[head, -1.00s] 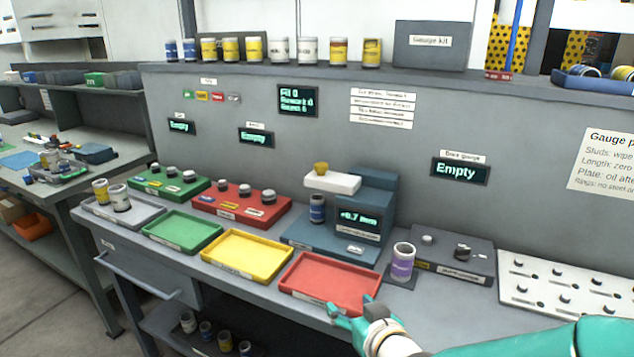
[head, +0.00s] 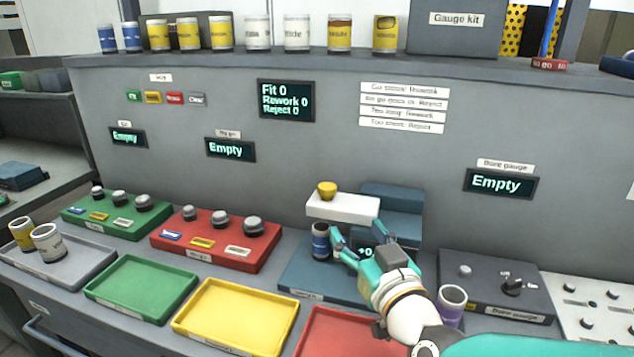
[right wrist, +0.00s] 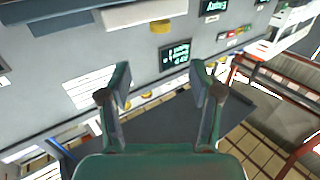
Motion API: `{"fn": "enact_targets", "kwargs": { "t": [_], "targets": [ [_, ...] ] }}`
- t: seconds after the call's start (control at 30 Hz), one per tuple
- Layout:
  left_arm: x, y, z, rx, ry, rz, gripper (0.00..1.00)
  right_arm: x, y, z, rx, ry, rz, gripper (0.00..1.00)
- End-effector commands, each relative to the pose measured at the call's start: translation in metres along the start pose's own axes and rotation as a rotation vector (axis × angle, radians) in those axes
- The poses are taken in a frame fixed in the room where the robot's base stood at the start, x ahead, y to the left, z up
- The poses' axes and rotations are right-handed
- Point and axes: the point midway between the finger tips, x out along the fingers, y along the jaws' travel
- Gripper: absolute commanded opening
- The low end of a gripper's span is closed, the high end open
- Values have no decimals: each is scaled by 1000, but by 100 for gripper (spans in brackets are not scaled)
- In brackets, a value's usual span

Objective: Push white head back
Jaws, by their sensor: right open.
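The white head (head: 342,208) is a white block with a yellow knob (head: 327,190) on top. It sits at the upper front of the blue gauge stand (head: 392,200) and overhangs its base. The white head also shows at the top of the right wrist view (right wrist: 145,12). A dark blue can (head: 320,243) with a pale band stands upright on the base, under the head's left part. My right gripper (head: 362,238) is open and empty, in front of the stand, below and right of the head. It partly hides the stand's display. My left gripper is not in view.
Green (head: 140,288), yellow (head: 235,318) and red (head: 350,335) trays lie along the bench front. A purple-banded cup (head: 452,304) stands right of my right gripper, near the dark bore gauge box (head: 495,285). A red button box (head: 215,238) stands left of the stand.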

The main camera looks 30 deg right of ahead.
Motion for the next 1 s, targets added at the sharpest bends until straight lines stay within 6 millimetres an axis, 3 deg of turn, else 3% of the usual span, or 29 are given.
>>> {"fn": "enact_targets", "kwargs": {
  "t": [0.27,0.43,0.8,1.0],
  "targets": [
    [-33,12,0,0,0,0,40,27,0,-4,-1,-9,-2,64],
    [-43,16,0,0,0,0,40,56,0,-2,0,-8,-3,64],
    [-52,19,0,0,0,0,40,134,-2,0,2,-3,-5,64],
    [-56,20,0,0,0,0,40,158,-3,0,2,-3,-8,64]
  ]
}}
